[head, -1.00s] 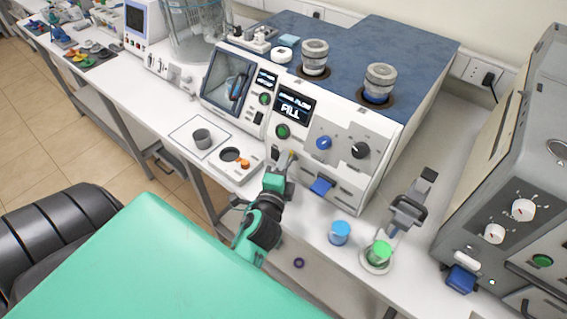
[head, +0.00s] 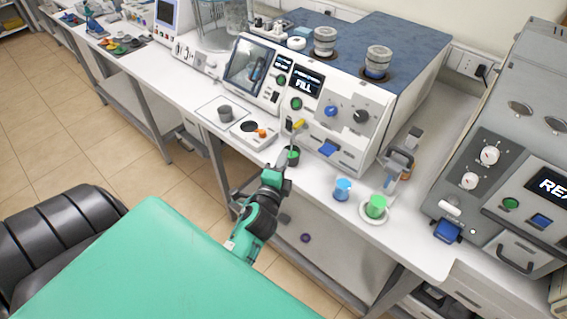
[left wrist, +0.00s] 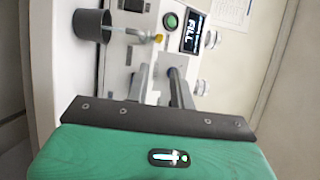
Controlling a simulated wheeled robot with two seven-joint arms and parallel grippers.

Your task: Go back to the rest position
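My left gripper (head: 277,168) is at the front edge of the white bench in the head view, on its green and black arm. In the left wrist view its two grey fingers (left wrist: 162,88) stand apart with nothing between them. A dark cup (head: 293,158) with something green inside stands on the bench just beyond the fingers. The cup (left wrist: 91,25) also shows in the left wrist view, clear of the fingers. My right gripper is not in view.
The white analyser (head: 345,107) with a FILL display stands behind the cup. A blue cup (head: 342,190) and a green cup (head: 376,206) stand to the right. A grey machine (head: 510,150) stands at the far right. Floor (head: 120,160) is clear left of the bench.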

